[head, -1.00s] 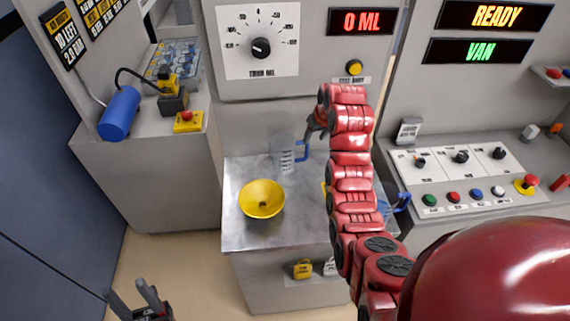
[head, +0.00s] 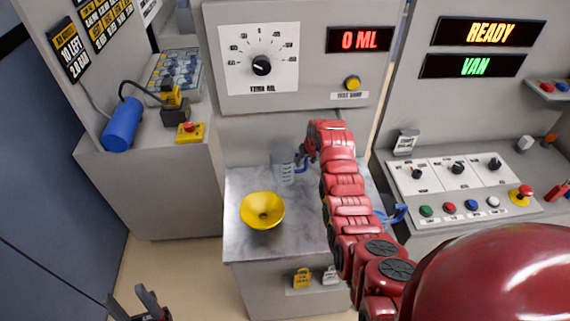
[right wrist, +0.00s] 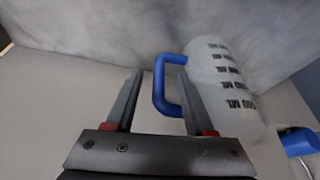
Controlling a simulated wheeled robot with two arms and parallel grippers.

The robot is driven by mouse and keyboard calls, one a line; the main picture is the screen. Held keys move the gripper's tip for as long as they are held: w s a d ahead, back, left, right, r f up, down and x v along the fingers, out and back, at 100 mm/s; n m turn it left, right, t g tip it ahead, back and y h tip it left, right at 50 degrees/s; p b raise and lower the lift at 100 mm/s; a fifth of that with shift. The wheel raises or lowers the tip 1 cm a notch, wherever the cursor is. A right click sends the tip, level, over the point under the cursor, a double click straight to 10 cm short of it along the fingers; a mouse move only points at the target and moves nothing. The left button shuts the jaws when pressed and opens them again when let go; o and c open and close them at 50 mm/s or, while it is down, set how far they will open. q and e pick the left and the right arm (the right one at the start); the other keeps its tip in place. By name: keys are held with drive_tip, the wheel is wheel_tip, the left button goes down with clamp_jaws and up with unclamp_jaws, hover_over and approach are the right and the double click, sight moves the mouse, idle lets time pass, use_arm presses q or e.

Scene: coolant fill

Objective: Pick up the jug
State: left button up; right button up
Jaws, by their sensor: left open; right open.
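The jug (right wrist: 222,85) is a clear, pale measuring jug with dark markings and a blue handle (right wrist: 161,86). In the head view the jug (head: 283,170) stands at the back of the marble-topped counter, partly hidden by my right arm. My right gripper (right wrist: 157,80) is open, and the blue handle shows between its two fingers in the right wrist view. I cannot tell whether either finger touches it. My right gripper also shows beside the jug in the head view (head: 304,158). My left gripper (head: 134,304) is open and empty at the lower left, away from the counter.
A yellow funnel (head: 262,210) sits on the marble counter (head: 240,180), left of my right arm. Another blue-handled item (head: 393,215) is partly hidden right of my arm. A button console (head: 460,185) stands at right, and a blue cylinder (head: 122,124) lies at left.

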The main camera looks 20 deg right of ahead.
clamp_jaws()
idle(0.5)
